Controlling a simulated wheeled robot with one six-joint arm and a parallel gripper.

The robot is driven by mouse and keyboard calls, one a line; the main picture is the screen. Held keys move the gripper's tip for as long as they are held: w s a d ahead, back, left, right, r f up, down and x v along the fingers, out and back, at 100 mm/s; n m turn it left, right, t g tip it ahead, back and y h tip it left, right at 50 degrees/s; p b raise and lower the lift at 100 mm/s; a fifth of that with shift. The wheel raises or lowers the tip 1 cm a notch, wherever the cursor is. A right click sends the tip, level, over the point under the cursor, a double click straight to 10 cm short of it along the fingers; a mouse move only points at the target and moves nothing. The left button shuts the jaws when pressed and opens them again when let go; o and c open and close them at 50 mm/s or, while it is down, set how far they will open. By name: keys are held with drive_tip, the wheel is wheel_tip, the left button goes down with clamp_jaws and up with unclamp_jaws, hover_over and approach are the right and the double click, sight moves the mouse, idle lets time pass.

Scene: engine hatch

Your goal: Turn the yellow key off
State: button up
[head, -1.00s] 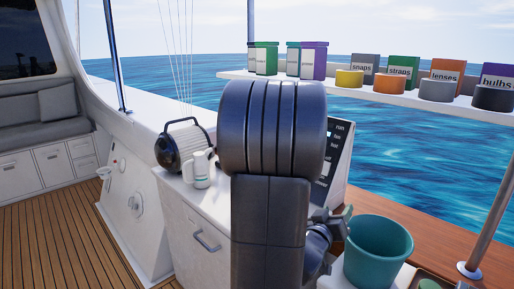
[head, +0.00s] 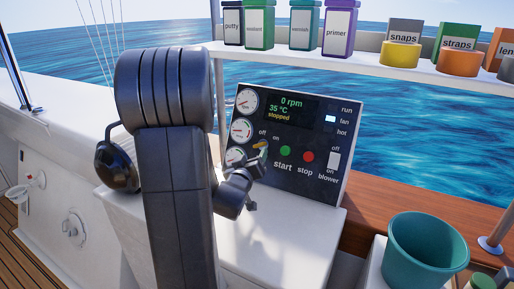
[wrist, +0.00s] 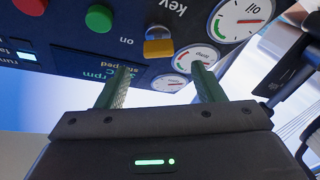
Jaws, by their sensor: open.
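My gripper (wrist: 162,76) is open and empty. Its two green fingers are spread, one to each side of the key's line, with the key beyond the tips. In the head view my dark arm hides much of the gripper and the panel's lower left.
The panel holds gauges (head: 246,101), a green start button (head: 285,151), a red stop button (head: 308,156) and a white blower switch (head: 333,160). Its display reads 0 rpm, stopped. A teal bucket (head: 425,250) stands at right; a shelf (head: 360,64) of containers hangs behind.

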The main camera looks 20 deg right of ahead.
sight(260, 145)
drive_tip(key=x, duration=0.6)
drive_tip(key=shift+d, duration=0.2)
drive_tip(key=shift+w, duration=0.15)
drive_tip(key=c, duration=1)
